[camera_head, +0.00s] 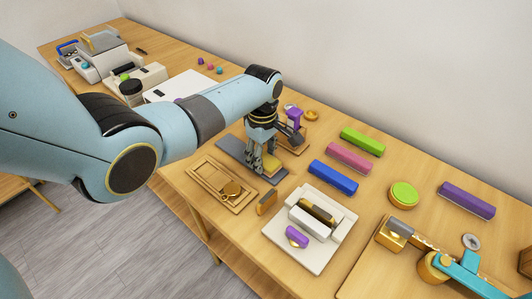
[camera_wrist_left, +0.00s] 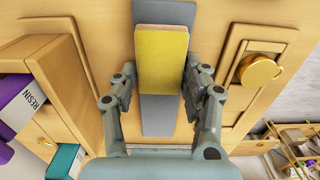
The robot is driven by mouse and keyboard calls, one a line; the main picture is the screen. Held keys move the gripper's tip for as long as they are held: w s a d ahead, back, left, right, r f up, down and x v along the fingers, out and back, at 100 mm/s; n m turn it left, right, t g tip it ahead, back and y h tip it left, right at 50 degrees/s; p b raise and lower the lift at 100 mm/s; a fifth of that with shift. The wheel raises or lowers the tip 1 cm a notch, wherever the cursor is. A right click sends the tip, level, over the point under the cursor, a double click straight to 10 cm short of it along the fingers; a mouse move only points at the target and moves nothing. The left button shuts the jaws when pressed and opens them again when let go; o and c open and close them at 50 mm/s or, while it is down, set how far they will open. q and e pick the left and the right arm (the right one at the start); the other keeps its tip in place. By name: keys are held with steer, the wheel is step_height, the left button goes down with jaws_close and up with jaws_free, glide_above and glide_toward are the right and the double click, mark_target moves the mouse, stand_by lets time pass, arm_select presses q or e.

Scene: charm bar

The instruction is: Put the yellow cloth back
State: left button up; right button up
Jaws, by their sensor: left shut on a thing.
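The yellow cloth (camera_wrist_left: 162,55) is a thick block-like pad between the fingers of my left gripper (camera_wrist_left: 162,88) in the wrist view. My left gripper is shut on it, over a grey mat (camera_wrist_left: 160,120). In the head view my left gripper (camera_head: 262,162) points down at the grey mat (camera_head: 232,151), and a bit of the yellow cloth (camera_head: 271,163) shows beside the fingers. I cannot tell whether the cloth touches the mat. My right gripper is not in view.
A wooden tray (camera_head: 206,178) with a round gold piece lies just in front of the mat. A purple item (camera_head: 293,115) on a wooden stand is close behind the gripper. A white press-like block (camera_head: 305,257), a blue bar (camera_head: 333,177) and other coloured bars lie to the right.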

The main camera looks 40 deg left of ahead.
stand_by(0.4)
arm_select(q)
steer(key=o, duration=1.4)
step_height(320, 180, up, 12)
steer(key=shift+w, duration=0.15)
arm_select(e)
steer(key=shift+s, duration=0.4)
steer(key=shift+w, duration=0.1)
arm_select(q)
steer(key=shift+f, duration=0.1)
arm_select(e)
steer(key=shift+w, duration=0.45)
